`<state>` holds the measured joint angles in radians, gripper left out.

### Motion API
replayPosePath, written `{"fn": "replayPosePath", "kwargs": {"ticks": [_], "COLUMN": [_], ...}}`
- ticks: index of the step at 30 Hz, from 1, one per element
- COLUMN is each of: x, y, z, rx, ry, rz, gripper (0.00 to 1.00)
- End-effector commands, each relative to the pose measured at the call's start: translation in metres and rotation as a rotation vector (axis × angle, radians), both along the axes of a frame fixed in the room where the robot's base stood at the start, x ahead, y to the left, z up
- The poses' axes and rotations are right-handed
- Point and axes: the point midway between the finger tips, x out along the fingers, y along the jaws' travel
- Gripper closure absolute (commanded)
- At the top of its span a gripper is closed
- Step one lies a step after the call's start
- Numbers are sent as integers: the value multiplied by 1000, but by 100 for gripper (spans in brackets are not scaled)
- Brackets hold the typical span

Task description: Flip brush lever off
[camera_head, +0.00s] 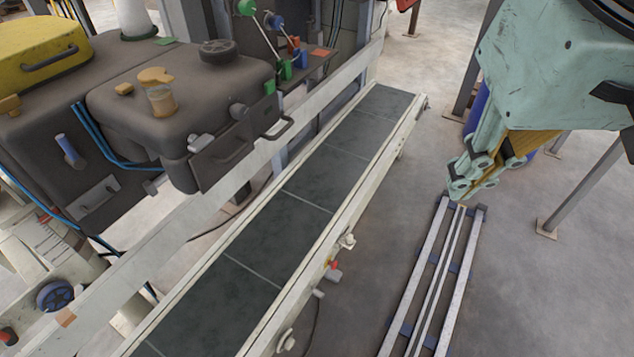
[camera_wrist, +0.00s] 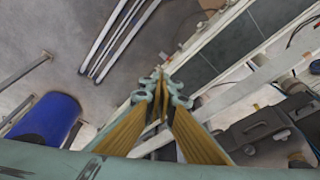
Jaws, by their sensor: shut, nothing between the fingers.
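Which part is the brush lever I cannot tell. Two thin levers stand on the machine at the top of the head view, one with a green knob (camera_head: 246,7) and one with a blue knob (camera_head: 274,21). Small red, green and blue pieces sit around their bases. A small red-tipped fitting (camera_head: 333,273) juts from the conveyor's near side. My gripper (camera_head: 460,190) is mint green and yellow, shut and empty, right of the conveyor and well apart from the levers. In the wrist view its fingertips (camera_wrist: 160,88) are together and touch nothing that I can make out.
The dark conveyor belt (camera_head: 255,230) runs diagonally between my gripper and the dark machine housing (camera_head: 190,95). Floor rails (camera_head: 388,335) lie below my gripper. A blue drum (camera_wrist: 45,120) and grey posts (camera_head: 580,190) stand on the right side. Open floor surrounds the rails.

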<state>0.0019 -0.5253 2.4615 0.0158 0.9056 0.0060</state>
Motion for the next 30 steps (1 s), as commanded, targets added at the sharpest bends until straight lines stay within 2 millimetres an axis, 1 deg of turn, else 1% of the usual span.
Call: {"fn": "replayPosePath", "kwargs": {"ticks": [15, 30], "x": [48, 96], "y": [6, 12], "z": [1, -6], "rx": [30, 59], "ry": [80, 155], "rz": [-25, -51], "gripper": [100, 100]}}
